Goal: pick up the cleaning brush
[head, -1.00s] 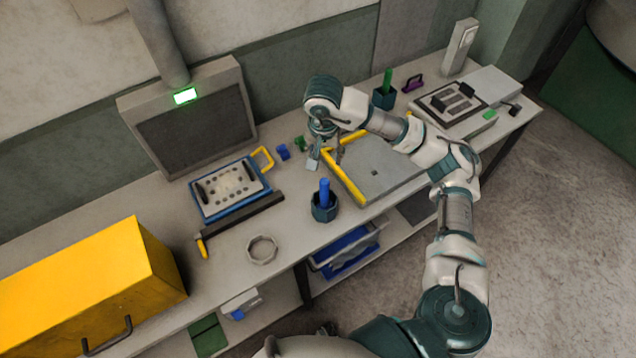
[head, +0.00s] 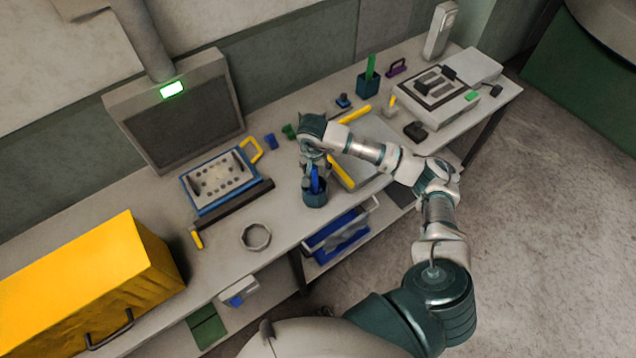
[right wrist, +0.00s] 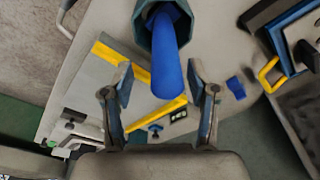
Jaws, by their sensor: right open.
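The cleaning brush appears to be the upright blue handle (head: 315,181) standing in a dark teal cup (head: 315,198) near the bench's front edge; its lower end is hidden in the cup. My right gripper (head: 311,172) is open at the handle in the head view. In the right wrist view the blue handle (right wrist: 167,68) lies between the two open fingers (right wrist: 160,82), with a visible gap on each side. The cup (right wrist: 146,14) shows at the top of that view. My left gripper is not in view.
A blue-framed plate with holes (head: 222,182), a dark bar (head: 236,207) and a metal ring (head: 255,237) lie left of the cup. A grey board with yellow edges (head: 368,142) lies close on the right. Another cup (head: 367,84) with a green handle stands farther back.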

